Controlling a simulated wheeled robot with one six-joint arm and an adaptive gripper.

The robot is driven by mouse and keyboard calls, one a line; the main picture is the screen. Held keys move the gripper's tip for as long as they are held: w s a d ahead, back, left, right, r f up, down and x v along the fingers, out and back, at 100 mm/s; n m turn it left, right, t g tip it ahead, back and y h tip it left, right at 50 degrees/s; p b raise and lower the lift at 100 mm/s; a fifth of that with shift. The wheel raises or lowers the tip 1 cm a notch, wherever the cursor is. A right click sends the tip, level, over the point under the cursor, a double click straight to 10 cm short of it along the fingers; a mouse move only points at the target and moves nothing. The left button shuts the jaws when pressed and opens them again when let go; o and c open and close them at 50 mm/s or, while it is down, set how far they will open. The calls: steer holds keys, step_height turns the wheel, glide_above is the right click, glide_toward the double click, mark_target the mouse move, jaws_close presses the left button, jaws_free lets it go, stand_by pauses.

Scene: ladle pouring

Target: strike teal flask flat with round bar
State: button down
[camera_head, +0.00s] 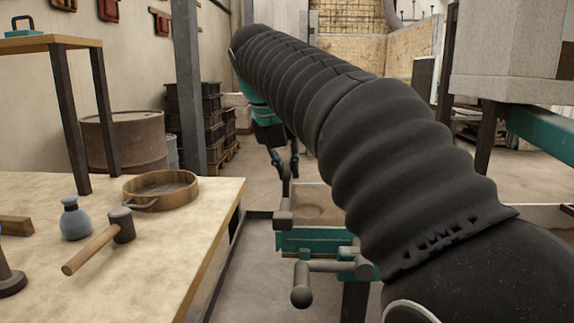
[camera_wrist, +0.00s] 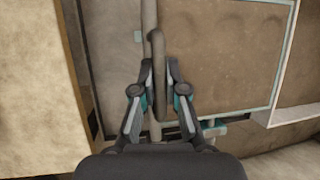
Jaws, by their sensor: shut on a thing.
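The teal flask (camera_head: 310,241) stands beyond the table's right side, filled with brown sand. Its teal rim and sand also show in the wrist view (camera_wrist: 205,110). The grey round bar (camera_wrist: 151,15) runs lengthwise over the left part of the flask. In the head view the bar's near end (camera_head: 283,219) shows at the flask's left side. My gripper (camera_head: 284,165) is above it, and in the wrist view (camera_wrist: 160,78) its fingers are shut on the bar's grey upright handle. I cannot tell whether the bar touches the sand.
The wooden table (camera_head: 190,230) at left holds a mallet (camera_head: 98,238), a blue-grey bottle (camera_head: 75,219) and a round sieve (camera_head: 160,190). Grey handles (camera_head: 302,285) stick out at the flask's front. My arm hides much of the right side.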

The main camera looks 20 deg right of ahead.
steer(key=shift+f, duration=0.55)
steer(key=shift+d, duration=0.1)
steer(key=shift+s+d, duration=0.5)
steer(key=shift+d, duration=0.95)
steer(key=shift+s+d, duration=0.45)
steer(key=shift+d, duration=1)
steer(key=shift+s+d, duration=0.5)
steer(key=shift+d, duration=0.95)
steer(key=shift+d, duration=0.15)
